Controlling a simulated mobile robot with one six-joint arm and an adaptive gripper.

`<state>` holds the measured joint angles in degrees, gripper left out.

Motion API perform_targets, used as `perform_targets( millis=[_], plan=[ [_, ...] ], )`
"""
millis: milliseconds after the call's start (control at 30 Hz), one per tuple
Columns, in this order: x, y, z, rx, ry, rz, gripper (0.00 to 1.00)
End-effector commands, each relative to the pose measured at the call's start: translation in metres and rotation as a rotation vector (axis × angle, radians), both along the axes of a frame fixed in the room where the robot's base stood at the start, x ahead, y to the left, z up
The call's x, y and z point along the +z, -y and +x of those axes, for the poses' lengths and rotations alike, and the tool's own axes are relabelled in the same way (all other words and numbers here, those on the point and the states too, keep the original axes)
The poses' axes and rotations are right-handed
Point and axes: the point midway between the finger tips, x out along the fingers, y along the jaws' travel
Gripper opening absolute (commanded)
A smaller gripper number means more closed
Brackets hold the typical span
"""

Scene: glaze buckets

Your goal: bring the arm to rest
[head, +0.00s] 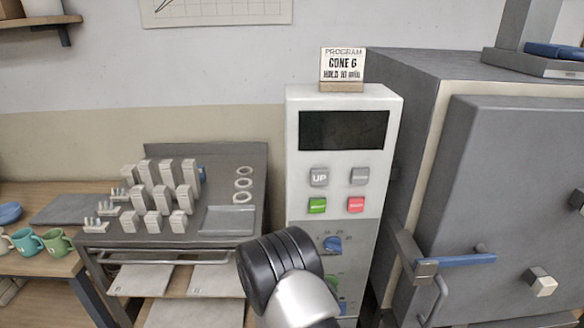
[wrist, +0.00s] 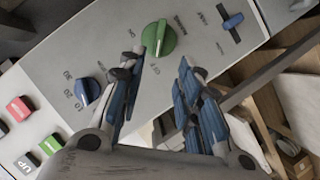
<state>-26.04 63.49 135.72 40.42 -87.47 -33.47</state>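My gripper (wrist: 160,65) shows in the wrist view, with its two blue-padded fingers apart and nothing between them. A green knob (wrist: 158,39) on the grey control panel (wrist: 115,45) is just beyond the fingertips. I cannot tell whether the fingers touch it. A blue knob (wrist: 87,92) is left of the fingers, and a blue switch (wrist: 232,22) is at upper right. In the head view my arm covers the lower left of the control box (head: 295,205), and my gripper is hidden.
The kiln (head: 500,190) with its blue-handled latch (head: 465,260) stands right of the control box. A metal cart (head: 200,240) with white test pieces stands at the left. Mugs (head: 27,241) sit on a wooden table beside it. A "Cone 6" sign (head: 342,65) stands on the box.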

Motion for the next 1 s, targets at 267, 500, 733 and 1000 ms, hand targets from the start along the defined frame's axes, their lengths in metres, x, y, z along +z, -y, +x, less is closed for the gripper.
perform_targets(
  millis=[267, 500, 733, 1000],
  plan=[
    [0.057, -0.015, 0.033, -0.05, -0.122, 0.341, 0.32],
    [0.129, -0.03, 0.024, -0.044, -0.276, 0.601, 0.32],
    [0.201, -0.028, -0.025, -0.035, -0.426, 0.731, 0.32],
    [0.263, 0.002, -0.127, -0.104, -0.586, 0.761, 0.32]
  ],
)
